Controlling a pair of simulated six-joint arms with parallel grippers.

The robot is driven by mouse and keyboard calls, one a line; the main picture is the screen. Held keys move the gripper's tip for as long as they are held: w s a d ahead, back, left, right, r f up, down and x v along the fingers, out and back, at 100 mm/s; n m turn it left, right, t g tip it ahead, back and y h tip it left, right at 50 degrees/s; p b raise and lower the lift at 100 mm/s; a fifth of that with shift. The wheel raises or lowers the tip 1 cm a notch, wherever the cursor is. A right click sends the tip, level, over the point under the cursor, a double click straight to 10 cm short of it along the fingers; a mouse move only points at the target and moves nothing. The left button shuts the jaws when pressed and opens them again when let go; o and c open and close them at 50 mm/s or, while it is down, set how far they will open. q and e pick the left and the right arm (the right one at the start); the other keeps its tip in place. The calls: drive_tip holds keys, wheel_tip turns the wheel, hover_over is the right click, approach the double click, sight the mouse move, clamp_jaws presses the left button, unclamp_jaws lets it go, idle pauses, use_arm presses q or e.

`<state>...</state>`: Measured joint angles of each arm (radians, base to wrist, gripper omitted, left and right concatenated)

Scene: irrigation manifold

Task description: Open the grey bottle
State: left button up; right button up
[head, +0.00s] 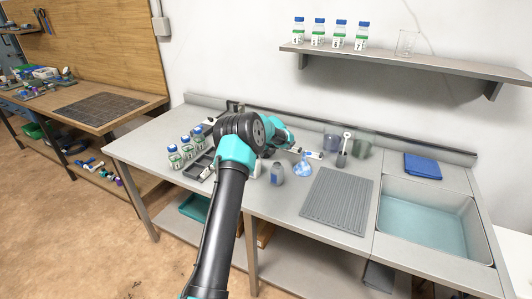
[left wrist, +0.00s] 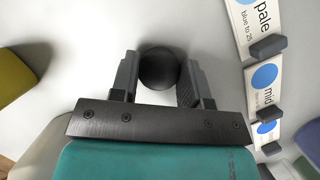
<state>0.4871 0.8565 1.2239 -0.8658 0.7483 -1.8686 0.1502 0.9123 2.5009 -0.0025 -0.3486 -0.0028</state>
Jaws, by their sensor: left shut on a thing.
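In the head view a small grey bottle (head: 277,174) stands upright on the bench, just below my left gripper (head: 290,149) in the picture. My left arm covers much of the area around the gripper, and its fingertips are hard to make out there. In the left wrist view my left gripper (left wrist: 159,83) is shut on a dark round thing (left wrist: 158,68), which sits between the two fingers. I cannot tell whether it is the cap of a bottle. My right gripper is not in view.
A blue-tinted item (head: 302,168) and a ribbed grey mat (head: 338,199) lie right of the bottle. A sink (head: 428,216) is further right. Several blue-capped bottles stand at left, others on the shelf (head: 400,62).

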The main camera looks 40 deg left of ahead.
use_arm(q)
drive_tip(key=shift+f, duration=0.35)
drive_tip(key=shift+s+d+f, duration=0.1)
drive_tip(key=shift+f, duration=0.25)
drive_tip(key=o, duration=1)
drive_tip(key=shift+f, duration=0.2)
drive_tip(key=shift+s, duration=0.1)
drive_tip(key=shift+r, duration=0.55)
drive_tip(key=v, duration=1.2)
drive_tip(key=shift+w+r, duration=0.2)
drive_tip(key=shift+r, duration=0.25)
